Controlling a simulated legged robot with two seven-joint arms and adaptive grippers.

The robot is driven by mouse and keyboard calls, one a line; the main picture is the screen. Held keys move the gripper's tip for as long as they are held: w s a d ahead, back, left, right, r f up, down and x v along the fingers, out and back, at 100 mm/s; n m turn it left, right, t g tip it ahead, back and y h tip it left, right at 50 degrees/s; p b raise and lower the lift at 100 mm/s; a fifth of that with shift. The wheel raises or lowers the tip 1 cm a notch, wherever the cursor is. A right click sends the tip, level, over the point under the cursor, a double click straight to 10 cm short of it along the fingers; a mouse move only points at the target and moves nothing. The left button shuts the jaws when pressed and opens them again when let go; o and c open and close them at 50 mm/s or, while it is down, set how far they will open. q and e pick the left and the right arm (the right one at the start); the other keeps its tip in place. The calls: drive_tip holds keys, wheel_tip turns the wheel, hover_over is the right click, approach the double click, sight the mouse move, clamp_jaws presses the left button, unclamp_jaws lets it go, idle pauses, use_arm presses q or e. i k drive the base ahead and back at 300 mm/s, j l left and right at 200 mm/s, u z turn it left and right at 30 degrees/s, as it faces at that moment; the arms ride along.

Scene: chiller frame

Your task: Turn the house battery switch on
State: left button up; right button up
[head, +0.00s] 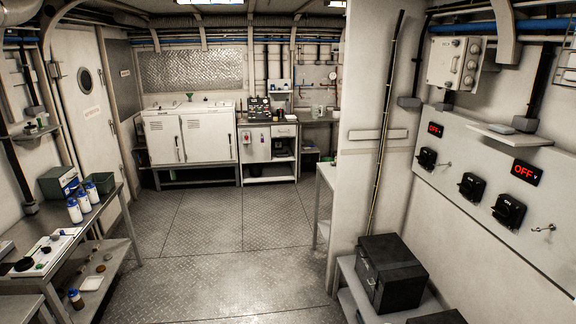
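Three black rotary switches are mounted on a pale panel (460,160) on the right wall: a far one (427,158), a middle one (470,186) and a near one (509,211). A small display (435,129) with red lettering sits above the far switch. A second display (523,173) reads OFF in red above the near switch. White marks on the switches look like ON, but they are small. I cannot tell which switch is the house battery switch. Neither of my grippers is in view.
A white shelf (510,134) juts out above the switches. Black cases (390,272) sit on a low bench (352,284) below the panel. A wall pillar (365,150) stands left of it. A bench with bottles (75,210) lines the left. The metal floor (225,230) is clear.

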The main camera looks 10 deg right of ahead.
sight(422, 158)
drive_tip(key=i+z, duration=0.2)
drive_tip(key=i, duration=0.65)
drive_tip(key=i+j+z, duration=0.15)
drive_tip(key=i, duration=0.7)
